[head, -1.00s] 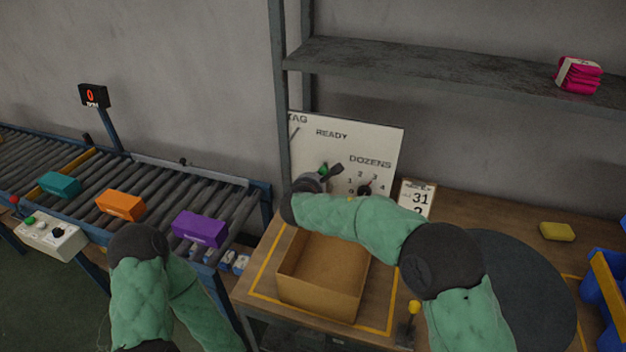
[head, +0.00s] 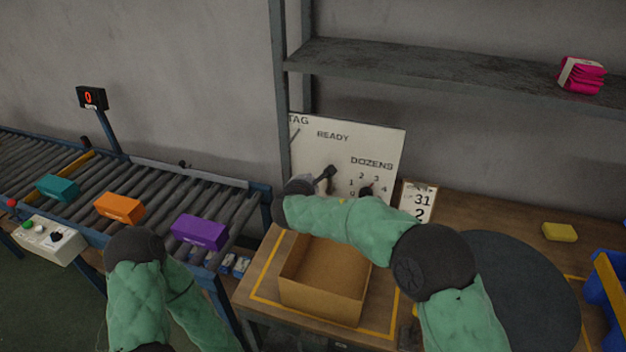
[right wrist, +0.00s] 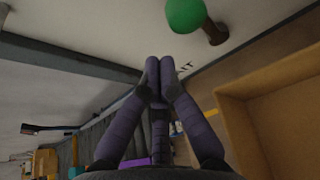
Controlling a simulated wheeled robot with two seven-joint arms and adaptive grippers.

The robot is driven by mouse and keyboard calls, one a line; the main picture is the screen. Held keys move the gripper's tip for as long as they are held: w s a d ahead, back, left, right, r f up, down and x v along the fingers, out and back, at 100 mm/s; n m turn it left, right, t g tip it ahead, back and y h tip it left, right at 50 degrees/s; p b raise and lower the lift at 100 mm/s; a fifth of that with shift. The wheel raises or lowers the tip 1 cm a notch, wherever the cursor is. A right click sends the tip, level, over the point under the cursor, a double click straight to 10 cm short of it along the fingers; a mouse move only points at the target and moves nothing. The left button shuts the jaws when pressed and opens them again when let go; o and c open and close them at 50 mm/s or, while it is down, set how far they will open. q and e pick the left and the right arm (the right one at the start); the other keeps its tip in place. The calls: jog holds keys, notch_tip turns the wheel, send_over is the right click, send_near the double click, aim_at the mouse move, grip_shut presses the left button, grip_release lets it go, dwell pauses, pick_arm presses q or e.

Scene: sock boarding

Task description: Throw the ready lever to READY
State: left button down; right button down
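The ready lever's green ball knob (right wrist: 185,14) shows at the top of the right wrist view, on a brown shaft. It is hidden in the head view. The pale panel (head: 355,138) reads READY near its top; letters ending in "IT" show beside my fingertips in the right wrist view. My right gripper (right wrist: 159,66) has its two fingers together with nothing seen between them, apart from the knob in the picture. In the head view a dark piece (head: 328,172) stands before the panel beyond my right wrist; I cannot tell whether it is gripper or lever. My left gripper is out of view.
An open cardboard box (head: 325,300) stands on the wooden bench below my right arm. The DOZENS dial (head: 366,191) is close right of the dark piece. A roller conveyor (head: 150,180) with teal, orange and purple boxes runs at left. A grey shelf (head: 450,75) hangs above.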

jog(key=s, duration=0.2)
jog(key=s+p, duration=0.1)
jog(key=s, duration=0.2)
jog(key=s+p, duration=0.1)
jog(key=s, duration=0.2)
jog(key=shift+s+a+r, duration=0.2)
jog(key=shift+a, duration=0.05)
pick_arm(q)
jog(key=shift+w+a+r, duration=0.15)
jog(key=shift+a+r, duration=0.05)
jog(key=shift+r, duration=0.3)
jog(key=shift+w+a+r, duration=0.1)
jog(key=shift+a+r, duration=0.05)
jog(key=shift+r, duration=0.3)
pick_arm(e)
jog(key=shift+s, duration=0.6)
jog(key=shift+d, duration=0.1)
